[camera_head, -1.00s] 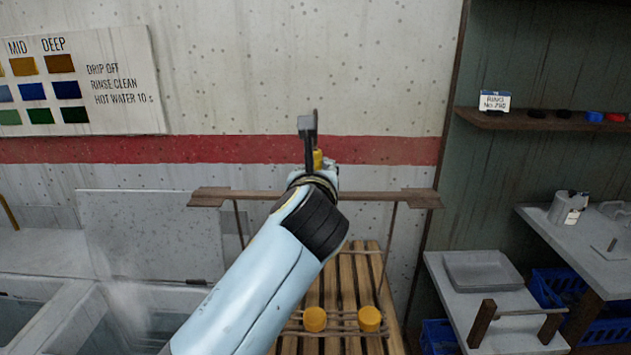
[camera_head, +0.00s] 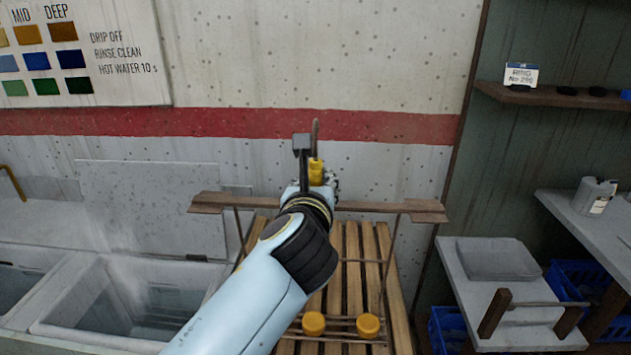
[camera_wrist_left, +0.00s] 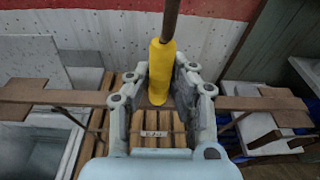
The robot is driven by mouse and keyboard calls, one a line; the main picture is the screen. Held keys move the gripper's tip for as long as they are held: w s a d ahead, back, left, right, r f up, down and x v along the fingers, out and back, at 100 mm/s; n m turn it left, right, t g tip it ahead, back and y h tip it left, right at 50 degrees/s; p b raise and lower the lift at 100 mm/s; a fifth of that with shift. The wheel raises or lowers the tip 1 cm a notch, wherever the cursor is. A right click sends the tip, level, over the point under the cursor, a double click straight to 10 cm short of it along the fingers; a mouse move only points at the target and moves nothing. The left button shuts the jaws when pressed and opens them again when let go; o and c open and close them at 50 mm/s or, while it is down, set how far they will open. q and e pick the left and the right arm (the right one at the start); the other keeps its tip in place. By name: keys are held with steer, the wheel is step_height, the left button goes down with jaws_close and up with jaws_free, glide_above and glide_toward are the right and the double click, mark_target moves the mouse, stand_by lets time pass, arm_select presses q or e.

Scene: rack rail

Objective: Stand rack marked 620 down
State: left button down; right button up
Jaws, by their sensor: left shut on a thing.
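My left gripper (camera_head: 316,178) is shut on the yellow upright grip (camera_wrist_left: 161,72) of a rack. The rack has a wooden crossbar (camera_head: 375,206) with thin rods running down from both sides. Two yellow round caps (camera_head: 313,323) show on its lower rails. In the left wrist view the crossbar (camera_wrist_left: 85,98) passes behind the fingers. A small white label (camera_wrist_left: 154,134) shows below the bar, its marking too small to read surely. The rack is over a slatted wooden stand (camera_head: 395,285); whether it touches is unclear. My right gripper is not in view.
Open grey tubs (camera_head: 125,310) with a raised lid (camera_head: 150,205) stand at left. A shelf (camera_head: 545,96) with a card is above. The wall is close behind.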

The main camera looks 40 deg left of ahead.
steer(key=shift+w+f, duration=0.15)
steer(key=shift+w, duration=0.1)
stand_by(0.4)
